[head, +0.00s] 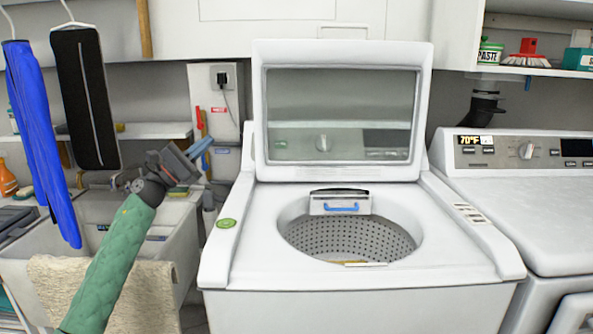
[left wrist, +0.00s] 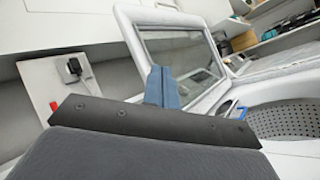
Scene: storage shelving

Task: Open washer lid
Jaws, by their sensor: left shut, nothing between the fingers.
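The white washer (head: 245,240) stands in the middle of the head view. Its lid (head: 425,110) is raised and upright at the back, with a glass panel framed in white. The round drum opening (head: 350,240) is uncovered and the perforated drum shows inside. The raised lid (left wrist: 133,38) and the drum (left wrist: 285,118) also show in the left wrist view. My left gripper (head: 205,146) is to the left of the lid, apart from it, above the sink. Its blue fingers (left wrist: 163,88) are together with nothing between them. My right gripper is not seen.
A sink (head: 185,225) with a beige towel (head: 140,295) is at the left. Hanging blue (head: 38,130) and black garments (head: 85,100) are near my left arm. A second machine (head: 530,190) stands close at the right. A shelf (head: 540,70) holds bottles and a brush.

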